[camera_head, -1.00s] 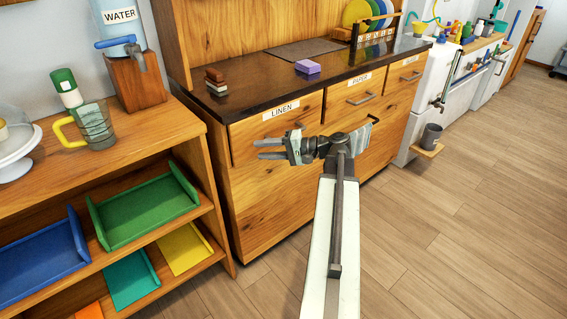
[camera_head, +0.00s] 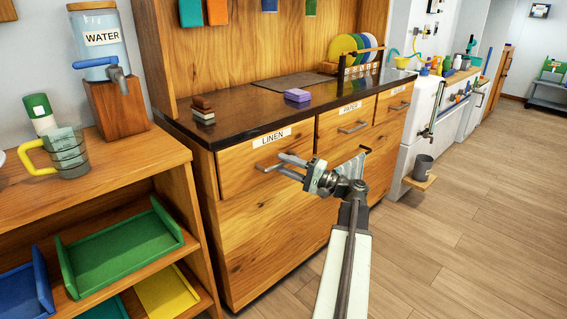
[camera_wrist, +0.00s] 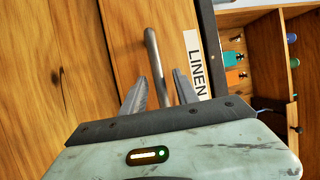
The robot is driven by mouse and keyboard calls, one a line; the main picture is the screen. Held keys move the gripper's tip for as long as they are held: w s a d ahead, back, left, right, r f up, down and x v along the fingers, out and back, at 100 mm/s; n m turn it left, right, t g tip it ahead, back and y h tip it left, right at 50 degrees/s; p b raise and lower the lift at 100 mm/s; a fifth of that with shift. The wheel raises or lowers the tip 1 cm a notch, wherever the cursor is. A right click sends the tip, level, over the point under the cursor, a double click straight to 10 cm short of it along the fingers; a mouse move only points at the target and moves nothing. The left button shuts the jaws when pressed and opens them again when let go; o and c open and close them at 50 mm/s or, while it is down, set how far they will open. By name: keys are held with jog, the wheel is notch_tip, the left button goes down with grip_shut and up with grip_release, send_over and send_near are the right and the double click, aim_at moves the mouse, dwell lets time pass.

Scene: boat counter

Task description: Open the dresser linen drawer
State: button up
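The linen drawer (camera_head: 240,168) is the left drawer of the wooden dresser, with a white LINEN label (camera_head: 271,138). It looks closed, its front level with its neighbour. Its grey bar handle (camera_head: 262,168) is partly hidden behind my gripper (camera_head: 284,164) in the head view. In the wrist view the handle (camera_wrist: 152,62) runs upright in the picture, and its near end lies between the two fingertips of my gripper (camera_wrist: 155,84). The LINEN label (camera_wrist: 196,64) is just right of it. The fingers are apart. I cannot tell how deep the handle sits between them.
The dark dresser top (camera_head: 235,108) holds a purple block (camera_head: 298,95) and a small brown and white stack (camera_head: 203,110). An open shelf (camera_head: 180,190) with coloured trays stands close on the left. The wooden floor (camera_head: 470,200) on the right is clear.

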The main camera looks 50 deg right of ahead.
jog(key=shift+w+a, duration=0.2)
jog(key=shift+w, duration=0.25)
grip_shut()
dwell(1.1)
